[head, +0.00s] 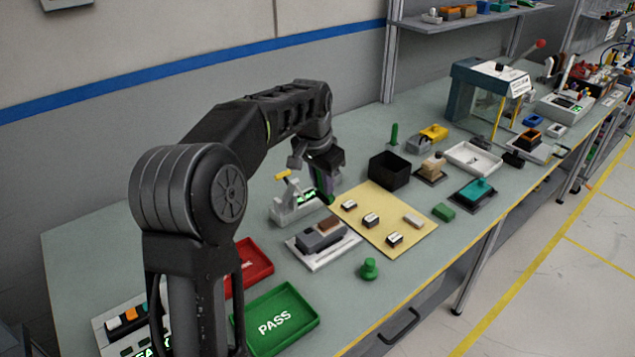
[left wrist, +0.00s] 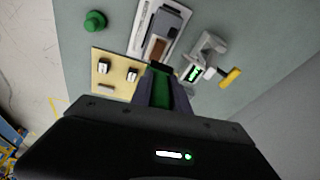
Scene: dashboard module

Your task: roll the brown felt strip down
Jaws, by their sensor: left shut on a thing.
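The dashboard module is a dark grey block (head: 320,238) on a white base plate (head: 345,250). A short brown felt strip (head: 330,222) lies at its far end; the strip also shows in the left wrist view (left wrist: 158,47). My left gripper (head: 324,186) is above the bench, beyond the module and beside the tan mat. It is shut on a green-handled tool (left wrist: 160,84) with a dark end. The tool is apart from the strip as far as I can tell, and its lower end is partly hidden. My right gripper is not in view.
A white device (head: 294,208) with a lit green display and yellow lever stands close to the left gripper. The tan mat (head: 380,237) holds several small parts. A black bin (head: 389,171), green knob (head: 370,269), red tray (head: 252,262) and green PASS tray (head: 290,335) surround the area.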

